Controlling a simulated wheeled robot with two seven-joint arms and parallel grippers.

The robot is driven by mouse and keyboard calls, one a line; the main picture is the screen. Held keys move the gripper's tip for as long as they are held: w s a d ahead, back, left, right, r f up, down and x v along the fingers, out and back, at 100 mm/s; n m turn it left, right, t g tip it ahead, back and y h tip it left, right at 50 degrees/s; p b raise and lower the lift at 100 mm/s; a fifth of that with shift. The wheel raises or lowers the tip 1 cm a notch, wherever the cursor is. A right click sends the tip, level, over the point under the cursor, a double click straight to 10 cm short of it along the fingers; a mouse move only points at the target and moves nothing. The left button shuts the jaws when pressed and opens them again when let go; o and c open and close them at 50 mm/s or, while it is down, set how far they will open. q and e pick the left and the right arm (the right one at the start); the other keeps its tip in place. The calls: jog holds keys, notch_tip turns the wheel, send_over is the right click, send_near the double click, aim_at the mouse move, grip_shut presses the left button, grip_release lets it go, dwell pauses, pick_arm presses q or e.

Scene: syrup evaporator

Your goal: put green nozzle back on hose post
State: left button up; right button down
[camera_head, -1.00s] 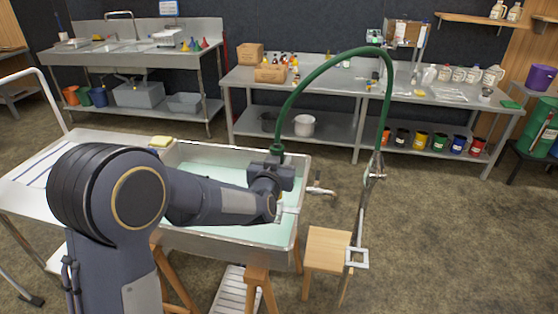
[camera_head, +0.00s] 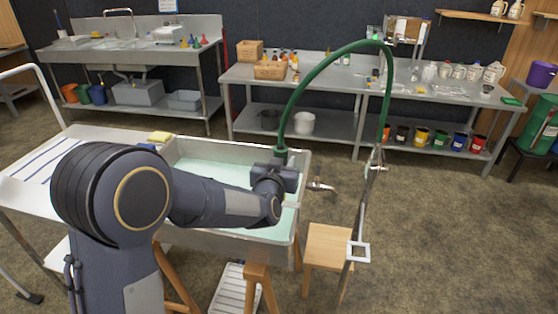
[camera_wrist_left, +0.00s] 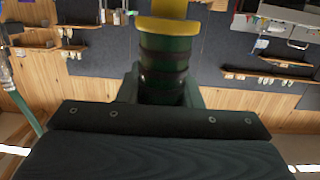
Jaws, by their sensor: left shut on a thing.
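My left gripper (camera_head: 282,166) is shut on the green nozzle (camera_head: 281,156) at the end of the green hose (camera_head: 318,75). It is above the right end of the pan of pale liquid. In the left wrist view the nozzle (camera_wrist_left: 165,65) shows dark bands and a yellow collar, between the fingers of my gripper (camera_wrist_left: 165,92). The hose arches up and over to the metal hose post (camera_head: 362,212), which stands to the right, apart from the nozzle. My wrist hides part of the nozzle. My right gripper is not in view.
The steel pan (camera_head: 299,176) lies below my arm, with a tap (camera_head: 320,186) at its right end. A wooden stool (camera_head: 327,245) stands close to the post. A steel bench (camera_head: 345,80) runs behind. Floor to the right of the post is clear.

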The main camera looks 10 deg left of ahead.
pick_arm(q)
jog(key=s+d+p, duration=0.2)
jog(key=s+d, duration=0.3)
jog(key=d, duration=0.6)
jog(key=s+d+p, duration=0.2)
jog(key=s+d, duration=0.4)
jog(key=d, duration=0.4)
jog(key=shift+d+p, duration=0.4)
dwell(0.8)
jog(key=shift+f, duration=0.1)
jog(key=shift+f+b, duration=1.15)
jog(key=shift+f, duration=0.05)
jog(key=shift+f+b, duration=1.95)
jog(key=shift+f, duration=0.3)
dwell(1.2)
